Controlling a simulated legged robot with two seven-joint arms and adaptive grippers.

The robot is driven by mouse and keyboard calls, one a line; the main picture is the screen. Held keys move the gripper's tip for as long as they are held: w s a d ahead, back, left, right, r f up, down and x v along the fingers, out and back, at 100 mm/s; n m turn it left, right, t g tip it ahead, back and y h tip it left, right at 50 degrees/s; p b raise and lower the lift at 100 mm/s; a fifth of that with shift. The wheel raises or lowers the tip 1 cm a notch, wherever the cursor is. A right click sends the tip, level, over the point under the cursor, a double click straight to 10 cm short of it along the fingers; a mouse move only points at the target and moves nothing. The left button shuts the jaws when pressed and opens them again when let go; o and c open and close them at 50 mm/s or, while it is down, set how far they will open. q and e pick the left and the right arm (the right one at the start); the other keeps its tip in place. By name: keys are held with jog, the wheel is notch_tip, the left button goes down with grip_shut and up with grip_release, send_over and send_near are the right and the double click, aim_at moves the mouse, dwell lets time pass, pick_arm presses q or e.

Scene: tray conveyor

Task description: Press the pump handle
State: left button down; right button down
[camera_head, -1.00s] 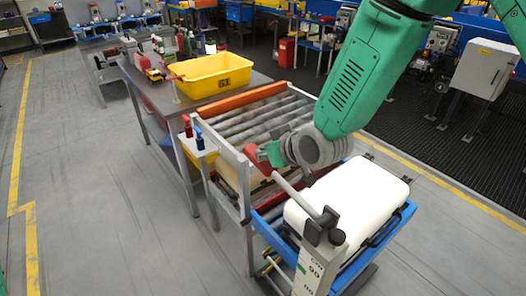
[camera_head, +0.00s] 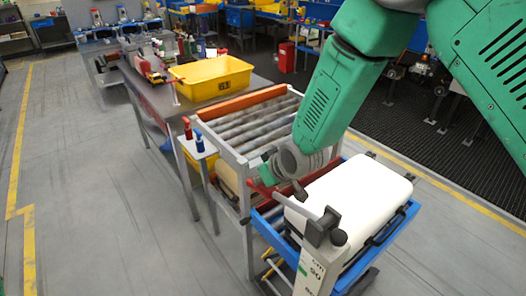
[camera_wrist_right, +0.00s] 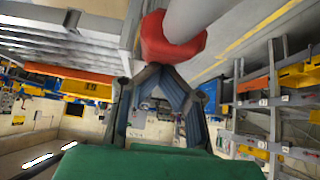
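The pump handle is a grey bar (camera_head: 305,209) on a black pivot at the top of the white post of the blue cart (camera_head: 410,213). In the right wrist view its red grip (camera_wrist_right: 172,40) and the grey bar are close in front of the fingers. My right gripper (camera_wrist_right: 158,70) has its fingertips drawn together just at the red grip; whether they touch it I cannot tell. In the head view the right gripper (camera_head: 267,175) is beside the cart's near-left corner, partly hidden by its own wrist. My left gripper is not in view.
A white case (camera_head: 355,195) lies on the cart. A roller conveyor (camera_head: 250,122) stands behind it. A yellow bin (camera_head: 210,85) sits on the table. The floor at left is clear.

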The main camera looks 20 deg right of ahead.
jog(key=shift+s+f, duration=0.45)
jog(key=shift+f, duration=0.1)
jog(key=r+p, duration=0.1)
jog(key=w+r+p, duration=0.1)
jog(key=r, duration=0.1)
jog(key=r+p, duration=0.1)
jog(key=r, duration=0.1)
jog(key=shift+w+r+p, duration=0.25)
jog(key=shift+w+p, duration=0.1)
jog(key=shift+w, duration=0.05)
jog(key=w+r+b+v, duration=0.1)
jog(key=v, duration=0.8)
jog(key=shift+a+b, duration=0.25)
jog(key=shift+b, duration=0.15)
jog(key=shift+w, duration=0.15)
